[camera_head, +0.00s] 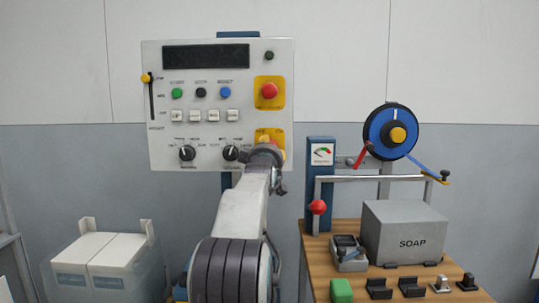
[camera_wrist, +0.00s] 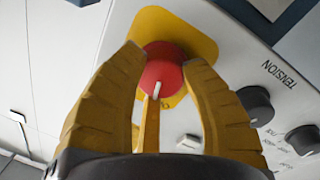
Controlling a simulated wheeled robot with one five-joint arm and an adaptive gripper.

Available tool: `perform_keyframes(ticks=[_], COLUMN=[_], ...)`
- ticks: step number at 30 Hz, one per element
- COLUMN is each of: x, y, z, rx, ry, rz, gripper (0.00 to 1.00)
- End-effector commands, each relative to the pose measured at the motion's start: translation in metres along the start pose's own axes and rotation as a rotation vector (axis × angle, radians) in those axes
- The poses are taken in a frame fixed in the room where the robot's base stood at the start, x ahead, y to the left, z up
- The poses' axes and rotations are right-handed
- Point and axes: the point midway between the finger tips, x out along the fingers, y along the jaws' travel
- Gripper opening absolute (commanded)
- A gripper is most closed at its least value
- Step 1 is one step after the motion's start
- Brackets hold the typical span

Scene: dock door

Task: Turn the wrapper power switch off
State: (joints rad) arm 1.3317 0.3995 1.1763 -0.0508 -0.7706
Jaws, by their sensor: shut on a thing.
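The wrapper power switch, a red rotary knob (camera_wrist: 163,76) with a white mark on a yellow plate (camera_wrist: 195,28), fills the middle of the wrist view. My gripper (camera_wrist: 163,62) has its two yellow ribbed fingers on either side of the knob, shut on it. The white mark points down toward my palm in that view. A thin yellow bar shows below the knob between the fingers. In the head view, my gripper (camera_head: 268,150) reaches the lower right of the white control panel (camera_head: 215,60) and hides the knob; part of the yellow plate (camera_head: 262,134) shows.
A red emergency-type button (camera_head: 269,90) sits above on its own yellow plate. Two black dials (camera_head: 187,153) (camera_head: 231,153) are left of my gripper. A wooden table (camera_head: 345,235) with a grey SOAP box (camera_head: 405,232) stands right. A bin of white boxes (camera_head: 105,265) stands left.

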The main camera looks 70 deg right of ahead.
Motion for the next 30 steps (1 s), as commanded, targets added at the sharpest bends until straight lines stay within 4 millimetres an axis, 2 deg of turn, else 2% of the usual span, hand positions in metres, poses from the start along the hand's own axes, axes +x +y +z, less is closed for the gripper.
perform_keyframes(ticks=[1,9,23,24,30], x=[-0.0009,-0.0009,-0.0010,-0.0010,-0.0006], y=[0.0021,0.0018,0.0016,0.0015,0.0004], z=[-0.0056,-0.0068,-0.0078,-0.0077,-0.0049], rx=[-0.021,-0.094,-0.104,-0.104,-0.104], ry=[0.015,0.020,0.021,0.021,0.015], rz=[0.010,0.013,0.013,0.013,0.009], gripper=[0.10,0.10,0.10,0.45,0.63])
